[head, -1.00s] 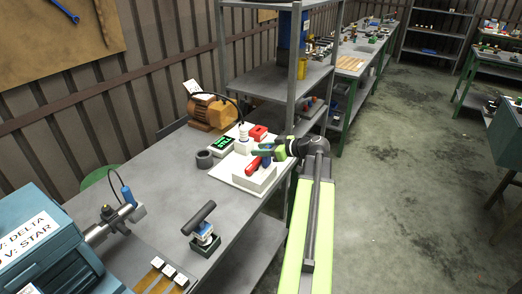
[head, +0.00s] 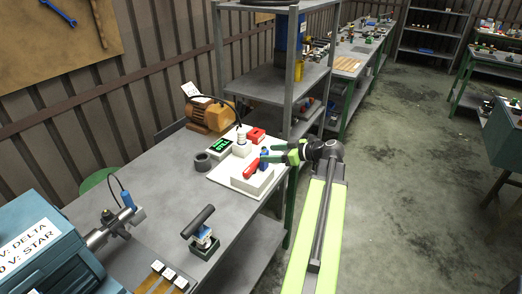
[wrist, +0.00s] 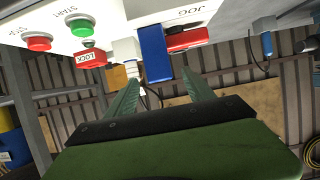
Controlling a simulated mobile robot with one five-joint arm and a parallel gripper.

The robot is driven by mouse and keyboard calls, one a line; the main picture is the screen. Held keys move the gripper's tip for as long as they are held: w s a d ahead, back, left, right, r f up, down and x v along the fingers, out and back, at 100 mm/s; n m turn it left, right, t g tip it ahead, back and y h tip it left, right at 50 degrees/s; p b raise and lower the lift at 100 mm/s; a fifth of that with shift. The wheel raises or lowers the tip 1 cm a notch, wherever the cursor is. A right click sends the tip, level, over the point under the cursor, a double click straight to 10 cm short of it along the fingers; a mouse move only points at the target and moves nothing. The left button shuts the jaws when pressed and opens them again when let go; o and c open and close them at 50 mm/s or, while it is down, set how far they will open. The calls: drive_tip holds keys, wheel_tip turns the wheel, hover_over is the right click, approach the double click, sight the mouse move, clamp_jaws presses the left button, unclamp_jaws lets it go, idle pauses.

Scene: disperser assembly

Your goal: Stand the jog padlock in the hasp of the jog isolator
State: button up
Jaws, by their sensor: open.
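The blue jog padlock (head: 265,155) stands upright beside the red handle of the jog isolator (head: 251,168), on a white box on the white board. In the wrist view the padlock (wrist: 154,54) is a blue block next to the red isolator part (wrist: 188,40), near the JOG lettering. Its shackle and the hasp are not clear, so I cannot tell how they engage. My gripper (head: 277,153) is open just right of the padlock. In the wrist view its green fingers (wrist: 160,78) are spread, empty, pointing at the padlock with a gap.
The white board (head: 222,177) also carries a red block (head: 256,135) and a white cylinder. A metal shelf (head: 285,90) stands behind. Right of the bench is open floor.

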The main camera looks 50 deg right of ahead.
drive_tip(key=p+v, duration=0.3)
drive_tip(key=v, duration=0.8)
